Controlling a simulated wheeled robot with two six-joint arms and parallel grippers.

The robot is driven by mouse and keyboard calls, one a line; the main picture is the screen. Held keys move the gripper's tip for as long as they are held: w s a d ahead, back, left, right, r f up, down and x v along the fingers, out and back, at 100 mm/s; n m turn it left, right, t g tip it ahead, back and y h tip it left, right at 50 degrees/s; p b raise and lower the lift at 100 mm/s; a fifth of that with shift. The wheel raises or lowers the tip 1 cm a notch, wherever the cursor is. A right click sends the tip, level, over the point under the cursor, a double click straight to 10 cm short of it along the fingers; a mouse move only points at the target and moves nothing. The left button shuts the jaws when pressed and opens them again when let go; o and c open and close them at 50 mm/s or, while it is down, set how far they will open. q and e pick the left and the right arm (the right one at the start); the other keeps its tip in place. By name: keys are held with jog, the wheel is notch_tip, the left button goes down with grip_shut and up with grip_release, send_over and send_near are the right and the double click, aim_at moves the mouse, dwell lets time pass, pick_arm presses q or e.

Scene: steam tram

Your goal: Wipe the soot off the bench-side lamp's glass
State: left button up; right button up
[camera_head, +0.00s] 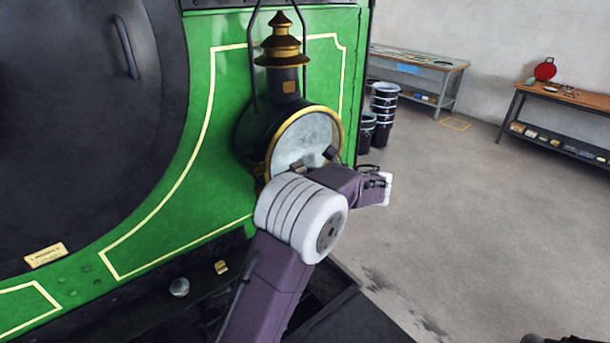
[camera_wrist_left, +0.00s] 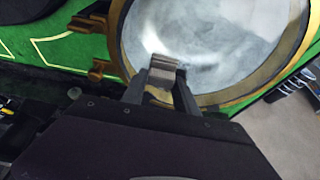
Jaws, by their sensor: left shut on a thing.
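The lamp (camera_head: 283,52) has a dark body, a brass chimney cap and a brass rim, and it is mounted on the green tram front. Its round glass (camera_head: 303,132) faces me and looks cloudy with grey smears; the wrist view also shows the hazy glass (camera_wrist_left: 225,35), with paler patches. My left gripper (camera_head: 318,158) is at the lower part of the glass. In the wrist view its fingers (camera_wrist_left: 161,84) are shut on a small grey-brown pad (camera_wrist_left: 163,70), which overlaps the glass's lower edge. I cannot tell whether the pad touches the glass.
The green tram panel (camera_head: 175,215) and the large dark round door (camera_head: 70,110) are close at the left. Stacked dark buckets (camera_head: 383,105) stand behind the lamp. Two workbenches (camera_head: 445,68) (camera_head: 570,96) are at the back. The grey floor at the right is mostly clear.

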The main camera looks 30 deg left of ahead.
pick_arm(q)
jog(key=shift+w+a, duration=0.4)
jog(key=shift+a, duration=0.45)
dwell(0.3)
jog(key=shift+p, duration=0.3)
